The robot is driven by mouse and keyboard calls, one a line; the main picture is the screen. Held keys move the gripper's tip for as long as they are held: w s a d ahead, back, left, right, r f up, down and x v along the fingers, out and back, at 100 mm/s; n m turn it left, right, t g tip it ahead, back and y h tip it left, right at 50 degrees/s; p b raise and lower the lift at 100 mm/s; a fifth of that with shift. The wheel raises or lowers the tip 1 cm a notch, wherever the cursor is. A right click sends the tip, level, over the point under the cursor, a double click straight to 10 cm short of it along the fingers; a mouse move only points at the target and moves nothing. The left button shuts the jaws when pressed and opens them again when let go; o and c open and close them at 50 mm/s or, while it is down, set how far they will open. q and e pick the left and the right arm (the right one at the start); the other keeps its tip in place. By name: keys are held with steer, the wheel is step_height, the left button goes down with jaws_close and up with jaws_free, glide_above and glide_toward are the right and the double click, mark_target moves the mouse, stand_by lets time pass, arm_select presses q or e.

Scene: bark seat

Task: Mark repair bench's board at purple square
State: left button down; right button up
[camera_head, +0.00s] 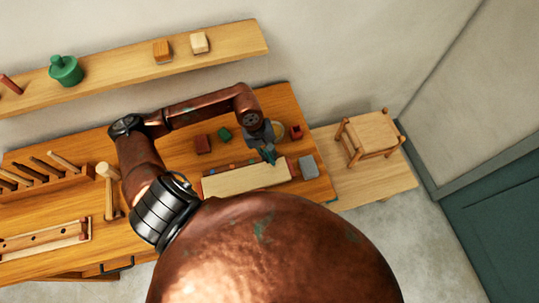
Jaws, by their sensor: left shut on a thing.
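A pale, long board (240,180) lies on the wooden bench (180,160), at its front right part. Small coloured marks or pieces (232,164) run along its back edge; they are too small for me to tell a purple square among them. My left gripper (269,156) points down over the right part of the board, near its back edge. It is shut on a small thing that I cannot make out. I cannot tell whether its tip touches the board. My right gripper is not in view.
A dark red block (203,144) and a green block (224,133) stand behind the board. A grey block (309,167) is to its right, and a red round piece (296,131) is behind. A small stool (368,137) stands right of the bench. A wooden rack (50,178) is at left.

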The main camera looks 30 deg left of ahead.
arm_select(q)
steer(key=shift+s+d, duration=0.2)
steer(key=shift+d, duration=0.05)
steer(key=shift+s+d+f, duration=0.1)
steer(key=shift+s+d, duration=0.05)
steer(key=shift+s+d+f+b, duration=0.1)
steer(key=shift+s+d+b, duration=0.5)
steer(key=shift+s+d, duration=0.3)
steer(key=shift+d, duration=0.1)
stand_by(0.5)
step_height(320, 180, up, 6)
steer(key=p, duration=0.2)
stand_by(0.4)
steer(key=shift+w, duration=0.1)
